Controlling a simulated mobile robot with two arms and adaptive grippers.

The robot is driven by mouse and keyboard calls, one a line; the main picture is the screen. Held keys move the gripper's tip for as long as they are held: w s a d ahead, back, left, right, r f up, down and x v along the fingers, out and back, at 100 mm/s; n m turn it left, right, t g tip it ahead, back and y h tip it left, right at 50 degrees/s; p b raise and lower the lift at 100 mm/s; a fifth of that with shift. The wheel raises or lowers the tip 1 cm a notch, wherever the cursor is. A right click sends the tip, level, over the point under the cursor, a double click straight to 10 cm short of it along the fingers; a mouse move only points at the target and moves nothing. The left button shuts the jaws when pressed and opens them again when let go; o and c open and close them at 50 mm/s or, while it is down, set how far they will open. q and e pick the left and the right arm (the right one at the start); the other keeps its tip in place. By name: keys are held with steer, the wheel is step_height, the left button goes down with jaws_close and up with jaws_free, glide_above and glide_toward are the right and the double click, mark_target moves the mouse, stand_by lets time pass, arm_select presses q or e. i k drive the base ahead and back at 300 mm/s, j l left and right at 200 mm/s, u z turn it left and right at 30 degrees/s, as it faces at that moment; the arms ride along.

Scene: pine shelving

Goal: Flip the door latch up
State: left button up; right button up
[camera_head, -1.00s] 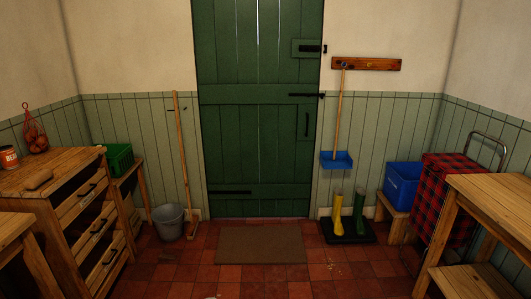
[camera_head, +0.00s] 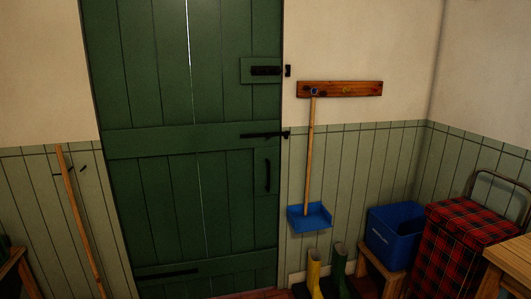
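A green plank door (camera_head: 185,165) stands shut in the middle left of the head view. A black latch bar (camera_head: 264,135) lies level across the door's right edge at mid height and reaches the frame. Above it, a black bolt (camera_head: 266,71) sits on a small green block. A black vertical pull handle (camera_head: 267,176) is below the latch bar. Neither of my grippers shows in the head view.
A blue dustpan (camera_head: 310,217) hangs from a wooden peg rail (camera_head: 340,89) right of the door. Yellow and green boots (camera_head: 314,272), a blue crate (camera_head: 394,236) and a red tartan trolley (camera_head: 464,245) stand at lower right. A broom handle (camera_head: 78,220) leans at left.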

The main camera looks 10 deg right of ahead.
mark_target(266, 135)
steer(key=i+j+z, duration=0.1)
steer(key=i+z, duration=0.35)
steer(key=i+j, duration=0.35)
steer(key=i, duration=0.25)
